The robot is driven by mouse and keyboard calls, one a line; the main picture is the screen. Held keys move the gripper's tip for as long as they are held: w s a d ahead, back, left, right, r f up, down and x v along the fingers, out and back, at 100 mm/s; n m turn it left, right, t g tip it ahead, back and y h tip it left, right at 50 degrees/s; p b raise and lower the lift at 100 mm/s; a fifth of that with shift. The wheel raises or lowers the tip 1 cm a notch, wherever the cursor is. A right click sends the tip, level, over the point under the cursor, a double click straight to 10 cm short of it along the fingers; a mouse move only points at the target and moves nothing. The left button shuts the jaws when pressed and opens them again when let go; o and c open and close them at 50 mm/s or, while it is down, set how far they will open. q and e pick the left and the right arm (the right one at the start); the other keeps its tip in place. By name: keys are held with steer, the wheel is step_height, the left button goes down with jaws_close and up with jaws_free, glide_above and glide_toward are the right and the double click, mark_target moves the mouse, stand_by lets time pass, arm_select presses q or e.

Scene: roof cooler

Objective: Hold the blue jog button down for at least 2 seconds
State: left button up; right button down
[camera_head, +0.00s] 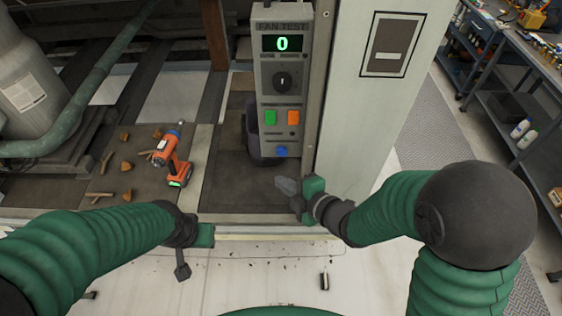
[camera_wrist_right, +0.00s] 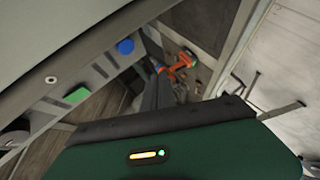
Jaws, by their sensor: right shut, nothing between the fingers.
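The blue jog button (camera_head: 281,151) is at the bottom of the grey fan test panel (camera_head: 266,77). In the right wrist view the blue button (camera_wrist_right: 126,47) shows on the panel's face, left of my right gripper's fingers. My right gripper (camera_head: 279,183) is shut and empty, below the blue button and apart from it in the head view. My left gripper (camera_head: 183,272) hangs low at the left, far from the panel; whether its fingers are open cannot be made out. The display (camera_head: 282,44) reads 0.
A green button (camera_head: 271,118), an orange button (camera_head: 293,117) and a dark knob (camera_head: 282,81) sit above the blue one. An orange drill (camera_head: 172,160) and brown debris lie on the floor at left. A pale cabinet wall (camera_head: 362,110) stands right of the panel.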

mark_target(282, 151)
arm_select(q)
steer(key=shift+w+p, duration=0.1)
steer(key=shift+p, duration=0.55)
arm_select(e)
steer(key=w, duration=0.6)
steer(key=shift+d, duration=0.15)
arm_select(q)
steer(key=shift+d, duration=0.1)
arm_select(e)
steer(key=shift+w, duration=0.15)
steer(key=shift+w, duration=0.15)
stand_by(0.9)
arm_select(q)
steer(key=shift+s, duration=0.25)
arm_select(e)
steer(key=shift+r, duration=0.15)
